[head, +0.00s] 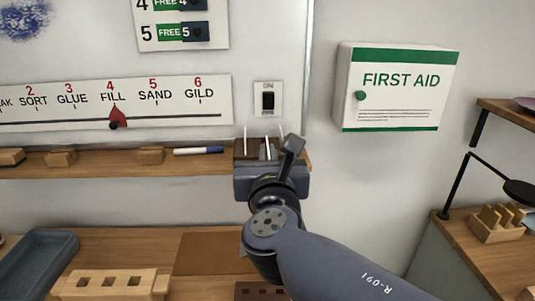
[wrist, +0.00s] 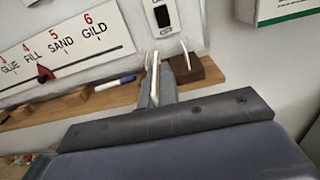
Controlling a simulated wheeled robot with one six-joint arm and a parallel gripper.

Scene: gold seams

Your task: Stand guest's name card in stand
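Several thin white cards stand on edge at a dark wooden block (head: 243,150) on the wall shelf; the block also shows in the wrist view (wrist: 205,72). My gripper (head: 267,153) is at this block, with its two grey fingers close together around the middle white card (wrist: 155,78). The fingers appear shut on this card. Another white card (wrist: 185,56) stands just to the right, apart from the fingers. The cards are seen edge-on, so no name can be read. My gripper hides part of the block and the lower part of the held card.
The wooden shelf (head: 110,162) holds a blue-capped marker (head: 198,151) and small wooden blocks left of my gripper. A light switch (head: 268,99) is close above. A first aid box (head: 395,90) hangs at right. Below are a slotted wooden rack (head: 110,285) and a grey tray (head: 38,262).

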